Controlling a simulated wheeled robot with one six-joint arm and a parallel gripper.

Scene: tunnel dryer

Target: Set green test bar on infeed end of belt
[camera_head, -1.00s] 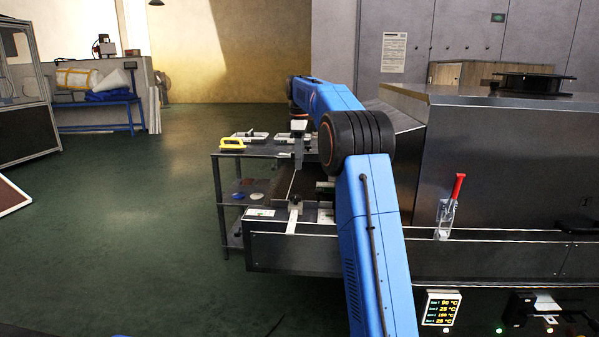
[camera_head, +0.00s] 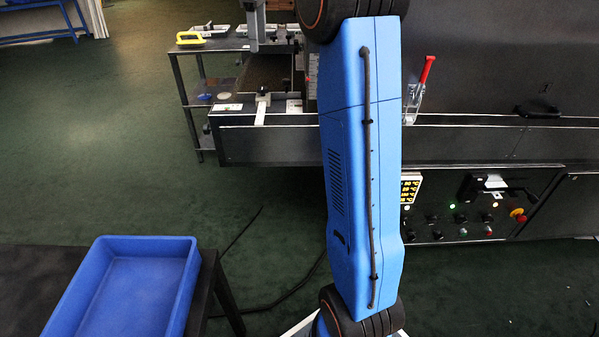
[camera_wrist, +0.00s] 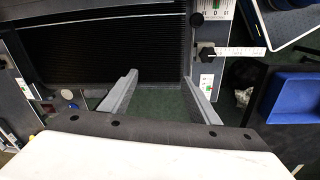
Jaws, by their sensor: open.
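My gripper (camera_head: 254,46) hangs over the infeed end of the belt, left of the dryer housing, in the head view. In the wrist view its two fingers (camera_wrist: 160,78) are apart, with nothing between them. The dark ribbed belt (camera_wrist: 105,45) lies beyond the fingertips, and its end edge runs near them, with green floor showing past it. In the head view the belt (camera_head: 268,72) is partly hidden by my arm and gripper. I cannot make out the green test bar in either current view.
A metal frame (camera_head: 265,145) with a white scale strip (camera_head: 262,112) borders the belt end. A side table at the left holds a yellow-handled tool (camera_head: 203,39). A blue tray (camera_head: 185,290) stands on a dark table at lower left. A red-handled clamp (camera_head: 421,85) stands right of my arm.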

